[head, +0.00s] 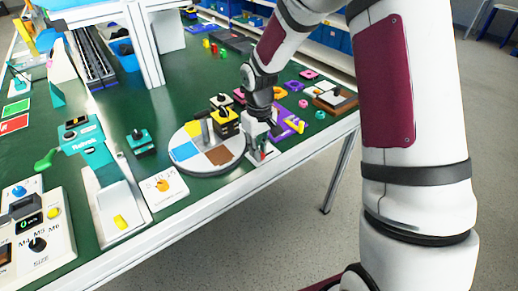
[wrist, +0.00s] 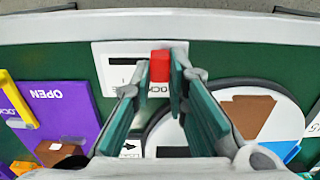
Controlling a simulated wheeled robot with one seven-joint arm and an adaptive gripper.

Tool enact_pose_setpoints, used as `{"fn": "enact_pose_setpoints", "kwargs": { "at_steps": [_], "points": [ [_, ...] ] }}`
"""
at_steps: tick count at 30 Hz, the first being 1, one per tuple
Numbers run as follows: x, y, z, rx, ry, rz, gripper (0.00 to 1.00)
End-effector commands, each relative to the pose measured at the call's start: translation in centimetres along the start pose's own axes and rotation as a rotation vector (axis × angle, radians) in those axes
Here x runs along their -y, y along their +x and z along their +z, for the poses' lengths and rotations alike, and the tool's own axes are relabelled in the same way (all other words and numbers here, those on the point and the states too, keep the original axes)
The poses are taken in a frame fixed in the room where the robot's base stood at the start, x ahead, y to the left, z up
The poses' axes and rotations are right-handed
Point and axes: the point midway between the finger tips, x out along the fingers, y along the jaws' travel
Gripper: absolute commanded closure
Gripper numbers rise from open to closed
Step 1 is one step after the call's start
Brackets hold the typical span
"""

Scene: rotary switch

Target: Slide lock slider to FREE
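The lock slider is a small red block (wrist: 160,65) on a white plate (wrist: 107,70) with a black slot and partly hidden black lettering, at the top middle of the wrist view. The ending "OCK" shows just below the red block. My gripper (wrist: 161,72) has one teal finger on each side of the red block, both close against it with no clear gap. In the head view my gripper (head: 257,128) is low over the white plate (head: 261,156) at the table's front edge. The fingers hide part of the plate, and no word FREE is readable.
A round board with coloured sectors (head: 211,165) stands just left of the plate in the head view. A purple panel marked OPEN (wrist: 62,108) with a yellow handle (wrist: 17,100) is on the other side. The white table edge (wrist: 230,27) runs close by.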

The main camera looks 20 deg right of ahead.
Motion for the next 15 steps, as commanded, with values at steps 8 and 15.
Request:
{"fn": "enact_pose_setpoints", "kwargs": {
  "at_steps": [8, 15],
  "points": [
    [-1.8, 0.0, 0.0, 0.001, 0.004, 0.000, 1.00],
    [-4.5, -0.1, -0.1, -0.001, 0.001, 0.001, 1.00]
  ]
}}
